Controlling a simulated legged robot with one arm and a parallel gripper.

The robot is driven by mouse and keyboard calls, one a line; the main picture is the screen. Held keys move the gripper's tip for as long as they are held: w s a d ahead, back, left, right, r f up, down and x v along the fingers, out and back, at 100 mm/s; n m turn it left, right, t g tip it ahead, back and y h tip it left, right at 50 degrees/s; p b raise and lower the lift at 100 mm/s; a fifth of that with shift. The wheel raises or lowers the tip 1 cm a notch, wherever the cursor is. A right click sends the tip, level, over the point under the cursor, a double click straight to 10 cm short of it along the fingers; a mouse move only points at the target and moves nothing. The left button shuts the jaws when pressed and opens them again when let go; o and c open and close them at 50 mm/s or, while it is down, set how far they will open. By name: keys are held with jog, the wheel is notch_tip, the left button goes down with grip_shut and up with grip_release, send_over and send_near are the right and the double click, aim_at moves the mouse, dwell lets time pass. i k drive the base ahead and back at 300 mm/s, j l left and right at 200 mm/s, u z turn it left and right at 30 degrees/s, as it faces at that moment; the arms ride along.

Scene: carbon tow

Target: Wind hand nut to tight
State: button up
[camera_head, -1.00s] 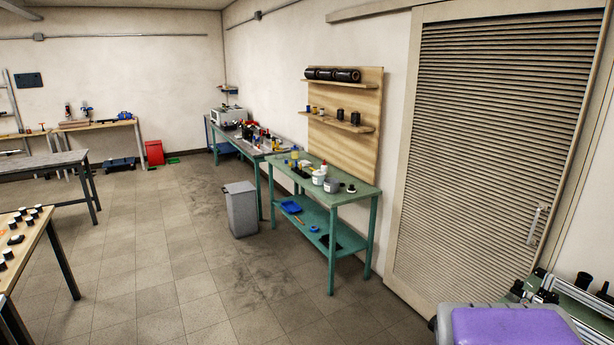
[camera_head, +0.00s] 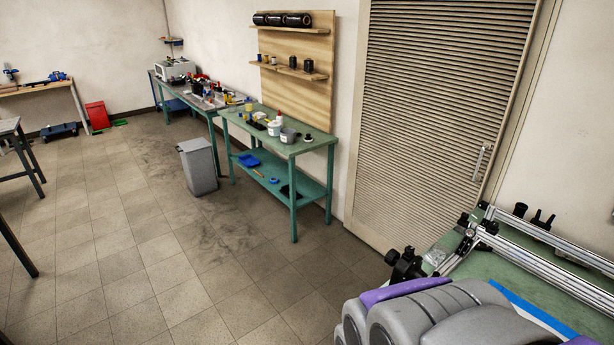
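At the right, a green bench top (camera_head: 540,262) carries a machine with long metal rails (camera_head: 560,250). A black knob-like part (camera_head: 406,266) sticks out at the bench's near left corner, beside more black fittings (camera_head: 478,232). I cannot tell which of these, if any, is the hand nut; it is too small and partly hidden. Rounded grey and purple parts of my own body fill the lower right and cover the near part of the bench. My gripper cannot be made out in this view.
A slatted sliding door (camera_head: 440,110) is behind the rail bench. A green workbench (camera_head: 285,143) with pots stands along the wall, with a grey bin (camera_head: 198,166) beside it. The tiled floor (camera_head: 150,240) at centre and left is clear.

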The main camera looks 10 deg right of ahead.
aim_at(391, 258)
jog(key=z, duration=1.05)
